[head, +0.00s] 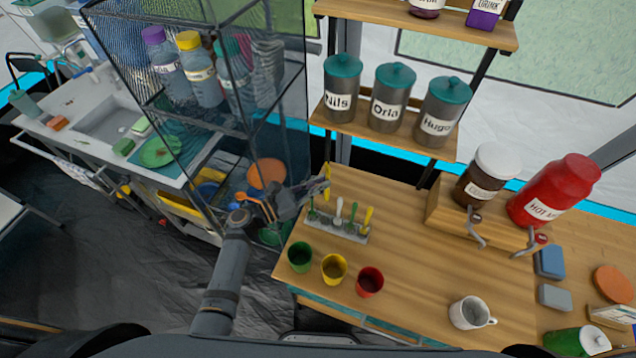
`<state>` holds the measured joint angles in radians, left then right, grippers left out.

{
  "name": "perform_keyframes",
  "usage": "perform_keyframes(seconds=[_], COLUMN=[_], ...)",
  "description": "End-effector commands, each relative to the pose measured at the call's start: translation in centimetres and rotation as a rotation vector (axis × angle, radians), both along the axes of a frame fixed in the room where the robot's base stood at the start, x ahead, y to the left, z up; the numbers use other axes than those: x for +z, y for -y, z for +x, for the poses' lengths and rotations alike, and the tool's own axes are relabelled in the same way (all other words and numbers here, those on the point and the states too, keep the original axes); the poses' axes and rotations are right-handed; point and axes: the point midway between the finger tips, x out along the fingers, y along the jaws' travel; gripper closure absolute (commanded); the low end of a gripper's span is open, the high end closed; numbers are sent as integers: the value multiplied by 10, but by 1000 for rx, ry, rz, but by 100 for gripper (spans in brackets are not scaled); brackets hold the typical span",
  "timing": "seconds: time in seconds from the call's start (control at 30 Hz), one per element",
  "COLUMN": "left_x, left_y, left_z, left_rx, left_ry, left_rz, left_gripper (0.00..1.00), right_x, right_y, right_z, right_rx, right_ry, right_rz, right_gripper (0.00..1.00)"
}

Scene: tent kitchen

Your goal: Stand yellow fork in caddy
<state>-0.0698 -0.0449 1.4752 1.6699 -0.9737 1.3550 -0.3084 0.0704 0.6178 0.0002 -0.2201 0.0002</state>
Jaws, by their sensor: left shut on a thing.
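My left gripper (322,186) is shut on a slim yellow utensil, the yellow fork (327,172), which it holds roughly upright above the table's left back edge. The fork's tines are too small to make out. A low light-grey caddy (348,236) stands on the wooden table, just right of and below the gripper in the picture. Several utensils with green, white and yellow handles stand in it, including a yellow one (368,216) at its right end. The fork is apart from the caddy. My right gripper is not in view.
Green (299,257), yellow (333,269) and red (370,281) cups stand in front of the caddy. A white mug (470,313) is further right. A wooden stand (440,208) holds two jars behind. A mesh shelf (290,110) rises at left. The table's middle is clear.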

Motion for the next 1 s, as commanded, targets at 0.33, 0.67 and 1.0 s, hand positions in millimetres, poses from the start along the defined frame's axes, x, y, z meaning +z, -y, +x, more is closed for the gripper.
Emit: perform_keyframes(seconds=[0.33, 0.67, 1.0], left_x=[-38, -68, -99], left_y=[0, 0, 0], left_z=[0, 0, 0], left_rx=[0, 0, -1], left_ry=[0, -1, 1], left_rz=[0, -1, 1], left_gripper=[100, 100, 100], right_x=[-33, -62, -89], right_y=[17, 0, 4], right_z=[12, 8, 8], right_rx=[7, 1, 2], right_ry=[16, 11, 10], right_rz=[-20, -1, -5], right_gripper=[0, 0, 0])
